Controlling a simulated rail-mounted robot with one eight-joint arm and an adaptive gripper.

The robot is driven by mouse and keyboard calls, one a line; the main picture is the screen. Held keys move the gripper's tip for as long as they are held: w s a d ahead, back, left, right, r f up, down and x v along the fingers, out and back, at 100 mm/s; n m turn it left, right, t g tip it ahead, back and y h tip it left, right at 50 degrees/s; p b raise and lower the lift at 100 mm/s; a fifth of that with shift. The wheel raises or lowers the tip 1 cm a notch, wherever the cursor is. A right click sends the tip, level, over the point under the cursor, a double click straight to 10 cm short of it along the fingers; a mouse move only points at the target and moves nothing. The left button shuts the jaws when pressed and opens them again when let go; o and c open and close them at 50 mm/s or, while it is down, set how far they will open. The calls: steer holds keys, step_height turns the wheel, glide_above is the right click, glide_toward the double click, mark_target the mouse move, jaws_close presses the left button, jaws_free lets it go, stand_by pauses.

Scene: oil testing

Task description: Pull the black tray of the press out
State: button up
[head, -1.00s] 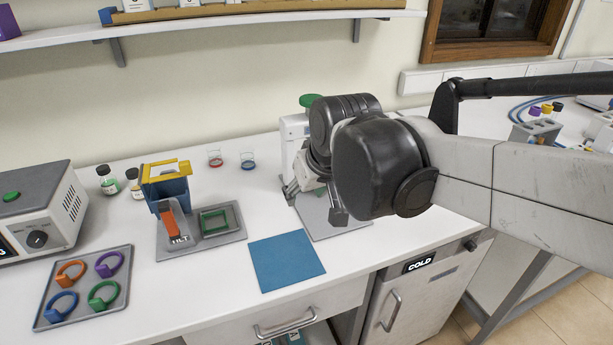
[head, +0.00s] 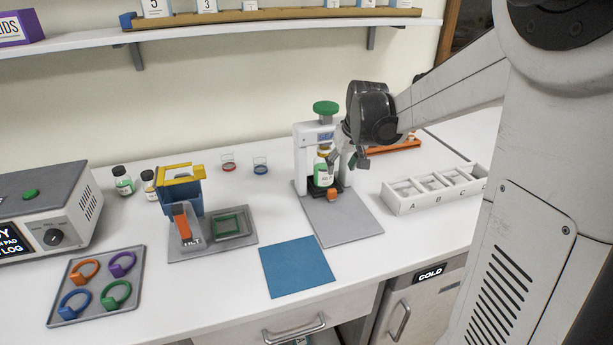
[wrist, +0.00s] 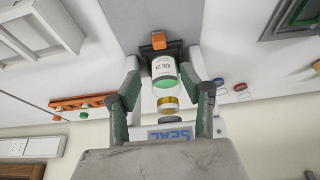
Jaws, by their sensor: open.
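The press (head: 300,160) is a white frame with a green knob on top and a grey base plate in front. Its black tray (wrist: 146,54) sits between the posts at the foot, with an orange handle (head: 332,195) facing front; the handle also shows in the wrist view (wrist: 158,40). A bottle with green contents and a white label (head: 322,175) stands on the tray. My gripper (head: 347,161) is open in front of the press, at about the bottle's height. In the wrist view its fingers lie either side of the bottle, with no clear contact.
A white box with lettered compartments (head: 413,208) stands right of the press. A blue mat (head: 297,267) and a grey plate with a blue and yellow holder (head: 212,240) lie to the left. The base plate's front part (head: 345,222) is clear.

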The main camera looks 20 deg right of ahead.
mark_target(333, 190)
steer(key=x, duration=1.4)
steer(key=shift+s+d, duration=0.1)
jaws_close()
